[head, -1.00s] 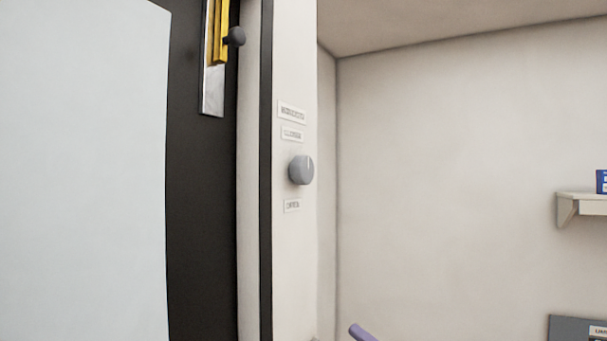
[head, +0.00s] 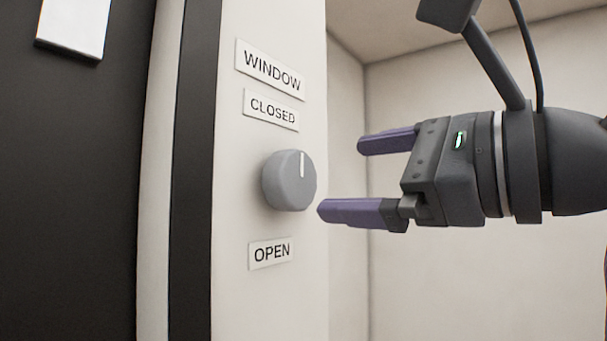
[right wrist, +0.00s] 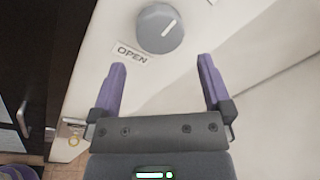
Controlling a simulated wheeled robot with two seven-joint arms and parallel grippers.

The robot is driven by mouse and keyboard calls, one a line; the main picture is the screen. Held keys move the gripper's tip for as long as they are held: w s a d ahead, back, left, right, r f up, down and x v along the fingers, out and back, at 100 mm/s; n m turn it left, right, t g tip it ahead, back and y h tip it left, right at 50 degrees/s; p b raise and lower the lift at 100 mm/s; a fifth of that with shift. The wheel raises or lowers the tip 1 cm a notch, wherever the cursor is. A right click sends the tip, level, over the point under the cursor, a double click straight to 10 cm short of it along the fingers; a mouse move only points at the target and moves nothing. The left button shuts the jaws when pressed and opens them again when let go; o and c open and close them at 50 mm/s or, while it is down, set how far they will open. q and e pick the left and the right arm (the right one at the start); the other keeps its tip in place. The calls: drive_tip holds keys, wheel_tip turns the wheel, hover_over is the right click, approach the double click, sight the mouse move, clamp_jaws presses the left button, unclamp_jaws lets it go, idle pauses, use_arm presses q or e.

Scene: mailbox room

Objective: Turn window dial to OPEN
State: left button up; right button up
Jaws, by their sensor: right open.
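The window dial (head: 284,184) is a round grey knob on a white wall panel. Its white mark points up toward the CLOSED label (head: 271,109). The WINDOW label (head: 270,69) is above that, and the OPEN label (head: 271,253) is below the dial. My right gripper (head: 340,178) is open and empty to the right of the dial, its purple fingers pointing at it. In the right wrist view the dial (right wrist: 161,28) lies ahead of and between the open fingers, apart from them. My left gripper is not in view.
A dark door (head: 70,190) with a light plate (head: 73,27) stands left of the panel. A black strip (head: 193,180) runs along the panel's left side. The plain wall (head: 400,285) at right has clear space before it.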

sight(300, 179)
drive_tip(key=p+x, duration=0.2)
drive_tip(key=x, duration=0.5)
drive_tip(key=shift+a, duration=0.1)
drive_tip(key=c, duration=1)
